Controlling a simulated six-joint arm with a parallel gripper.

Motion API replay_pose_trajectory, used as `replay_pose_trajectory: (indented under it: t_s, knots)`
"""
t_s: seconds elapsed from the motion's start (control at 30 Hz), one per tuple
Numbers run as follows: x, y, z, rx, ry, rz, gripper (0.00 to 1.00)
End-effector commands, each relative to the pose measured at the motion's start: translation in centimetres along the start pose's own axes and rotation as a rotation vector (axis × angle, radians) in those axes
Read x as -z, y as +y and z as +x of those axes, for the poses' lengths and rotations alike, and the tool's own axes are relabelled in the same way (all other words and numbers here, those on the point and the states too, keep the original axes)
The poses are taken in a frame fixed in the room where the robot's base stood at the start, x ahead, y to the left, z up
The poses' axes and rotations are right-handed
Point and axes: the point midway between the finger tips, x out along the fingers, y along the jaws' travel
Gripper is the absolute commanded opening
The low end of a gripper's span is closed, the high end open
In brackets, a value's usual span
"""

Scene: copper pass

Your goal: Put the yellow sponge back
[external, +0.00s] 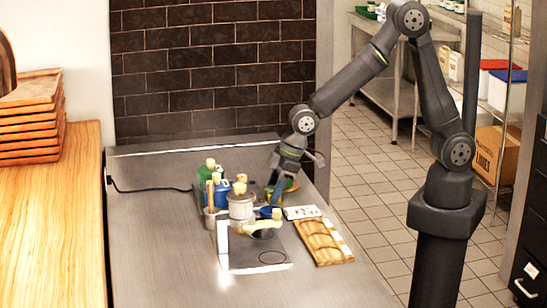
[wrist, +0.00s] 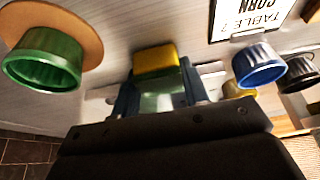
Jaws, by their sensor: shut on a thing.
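My gripper (wrist: 157,88) is shut on the yellow sponge (wrist: 156,60), which sticks out beyond the two fingers in the wrist view. A pale green part shows between the fingers below the yellow; I cannot tell whether it belongs to the sponge. In the external view my gripper (external: 277,192) is low over the far right part of the steel counter, behind the bottles and jar.
A green cup (wrist: 45,62) with a tan disc is left of the fingers; blue (wrist: 258,66) and black (wrist: 301,75) cups are right. A card (wrist: 250,16) lies beyond. A wooden rack (external: 324,241) and grey jar (external: 241,206) stand nearby.

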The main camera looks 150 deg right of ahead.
Motion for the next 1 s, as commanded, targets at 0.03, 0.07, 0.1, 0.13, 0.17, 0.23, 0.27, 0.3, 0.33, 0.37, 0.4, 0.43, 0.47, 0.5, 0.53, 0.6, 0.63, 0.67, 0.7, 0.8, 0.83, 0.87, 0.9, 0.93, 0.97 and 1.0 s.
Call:
replay_pose_trajectory:
  t_s: [0.03,0.07,0.1,0.13,0.17,0.23,0.27,0.3,0.33,0.37,0.4,0.43,0.47,0.5,0.53,0.6,0.63,0.67,0.7,0.8,0.83,0.87,0.9,0.93,0.97,1.0]
  knots:
    - [0.0,0.0,0.0,0.000,0.000,0.000,0.47]
    - [0.0,0.0,0.0,0.000,0.000,0.000,0.53]
    - [0.0,0.0,0.0,0.000,0.000,0.000,0.61]
    - [0.0,0.0,0.0,0.000,0.000,0.000,0.63]
    - [0.0,0.0,0.0,0.000,0.000,0.000,0.63]
    - [0.0,0.0,0.0,0.000,0.000,0.000,0.63]
    - [0.0,0.0,0.0,0.000,0.000,0.000,0.63]
    - [0.0,0.0,0.0,0.000,0.000,0.000,0.63]
    - [0.0,0.0,0.0,0.000,0.000,0.000,0.63]
    - [0.0,0.0,0.0,0.000,0.000,0.000,0.63]
    - [0.0,0.0,0.0,0.000,0.000,0.000,0.63]
    - [0.1,0.0,-0.1,0.000,0.000,0.000,0.63]
    - [0.1,0.0,-0.3,0.000,0.000,0.000,0.63]
    - [0.1,0.0,-0.5,0.000,0.000,0.000,0.63]
    - [0.1,0.0,-0.8,0.000,0.001,0.000,0.63]
    - [0.2,0.0,-1.6,0.000,0.003,0.000,0.63]
    - [0.2,0.0,-2.0,0.000,0.003,0.000,0.63]
    - [0.2,0.0,-2.5,0.000,0.003,0.000,0.63]
    - [0.2,0.0,-3.1,0.000,0.004,0.000,0.63]
    - [0.2,0.0,-5.0,0.000,0.004,0.000,0.63]
    - [0.2,0.0,-5.6,0.000,0.004,0.000,0.63]
    - [0.2,0.0,-6.2,0.000,0.004,0.000,0.63]
    - [0.2,0.0,-6.9,0.000,0.003,0.000,0.63]
    - [0.2,0.0,-7.5,0.000,0.004,0.000,0.63]
    - [0.2,0.0,-8.0,0.000,0.004,0.000,0.63]
    - [0.2,0.0,-8.7,0.000,0.004,0.000,0.63]
